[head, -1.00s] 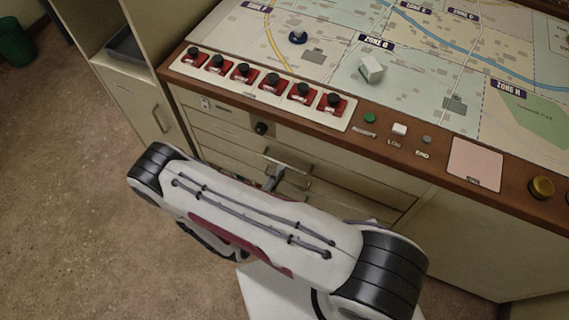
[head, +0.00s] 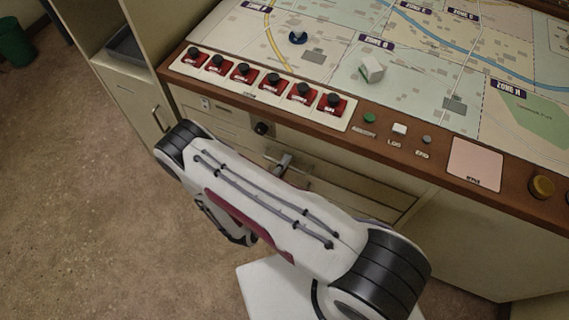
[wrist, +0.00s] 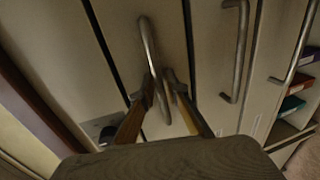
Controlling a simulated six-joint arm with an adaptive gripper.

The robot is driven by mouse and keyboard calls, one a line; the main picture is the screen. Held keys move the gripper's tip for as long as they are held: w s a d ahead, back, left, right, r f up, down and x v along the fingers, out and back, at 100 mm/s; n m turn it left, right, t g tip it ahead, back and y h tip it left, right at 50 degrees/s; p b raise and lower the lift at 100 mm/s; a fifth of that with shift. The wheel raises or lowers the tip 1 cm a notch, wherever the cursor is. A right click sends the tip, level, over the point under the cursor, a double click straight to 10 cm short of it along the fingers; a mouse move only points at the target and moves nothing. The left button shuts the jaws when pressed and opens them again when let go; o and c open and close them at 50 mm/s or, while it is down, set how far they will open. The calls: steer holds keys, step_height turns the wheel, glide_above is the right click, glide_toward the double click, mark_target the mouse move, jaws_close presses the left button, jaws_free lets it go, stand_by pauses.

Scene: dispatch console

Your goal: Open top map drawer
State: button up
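The top map drawer (head: 327,174) is a cream front under the console's brown edge, partly hidden by my arm in the head view. Its curved metal bar handle (wrist: 148,45) shows in the wrist view, where the drawer fronts run upright. My gripper (wrist: 160,82) reaches this handle with one finger on each side. The fingers look partly open, with a small gap around the bar; firm contact is not clear. In the head view the gripper (head: 283,163) shows only as a small grey part beyond my arm. The drawer looks shut.
Lower drawers carry more bar handles (wrist: 238,50). A black knob (head: 262,128) sits on the panel left of the gripper. The console top above holds red switches (head: 273,83) and a map (head: 420,60). Open floor (head: 90,200) lies at left.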

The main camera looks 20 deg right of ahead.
jaws_close()
steer(key=shift+s, duration=0.1)
steer(key=f+v, duration=0.2)
steer(key=v, duration=1)
steer(key=a+f+v, duration=0.1)
steer(key=f+v, duration=0.2)
steer(key=v, duration=1)
steer(key=shift+s, duration=0.4)
steer(key=shift+f, duration=0.15)
jaws_free()
